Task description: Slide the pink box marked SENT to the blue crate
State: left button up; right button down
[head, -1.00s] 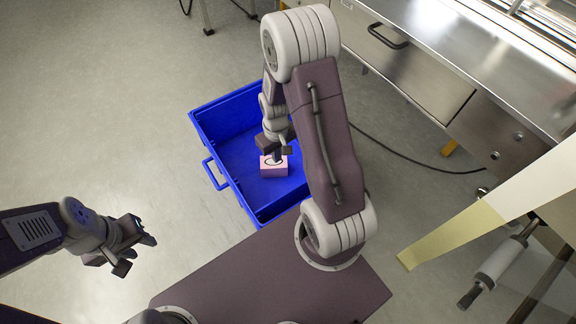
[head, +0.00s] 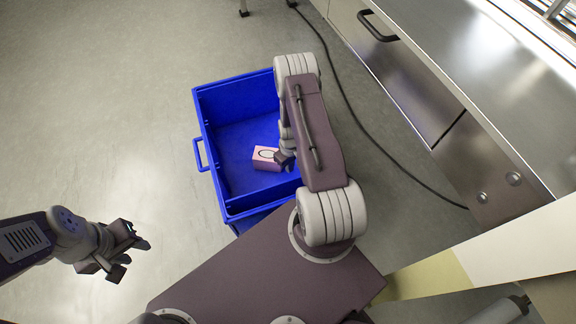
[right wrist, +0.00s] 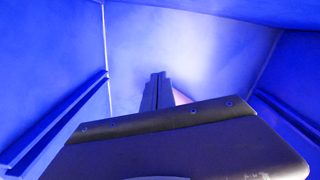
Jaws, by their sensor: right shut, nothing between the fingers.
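Any lettering is too small to read. My right gripper (head: 287,160) is low at the box's right side, partly hidden by my right arm; I cannot tell whether it touches the box. In the right wrist view my right fingers (right wrist: 157,90) are shut and empty, with blue crate walls (right wrist: 50,60) around and a pink sliver of the box (right wrist: 181,98) beside them. My left gripper (head: 130,252) is open and empty, left of the crate.
A steel machine cabinet (head: 410,90) with a black handle stands at the right. A dark cable (head: 345,100) runs along the floor between crate and cabinet. A cream panel (head: 510,245) is at lower right. The floor (head: 110,110) left of the crate is clear.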

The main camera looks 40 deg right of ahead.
aim_at(268, 159)
jog(key=f+b, duration=0.3)
jog(key=f, duration=0.3)
jog(key=shift+w+f+b, duration=0.15)
jog(key=shift+w+b, duration=0.05)
jog(key=shift+b, duration=0.1)
jog(key=w, duration=0.1)
jog(key=w+b, duration=0.1)
jog(key=shift+w+r, duration=0.25)
jog(key=shift+w, duration=0.05)
jog(key=shift+w+r+b, duration=0.1)
jog(key=shift+w+b, duration=0.25)
jog(key=shift+b, duration=0.1)
jog(key=shift+w+r, duration=0.2)
jog(key=w, duration=0.3)
jog(key=shift+w+a+b, duration=0.15)
jog(key=shift+w+b, duration=0.15)
jog(key=shift+b, duration=0.1)
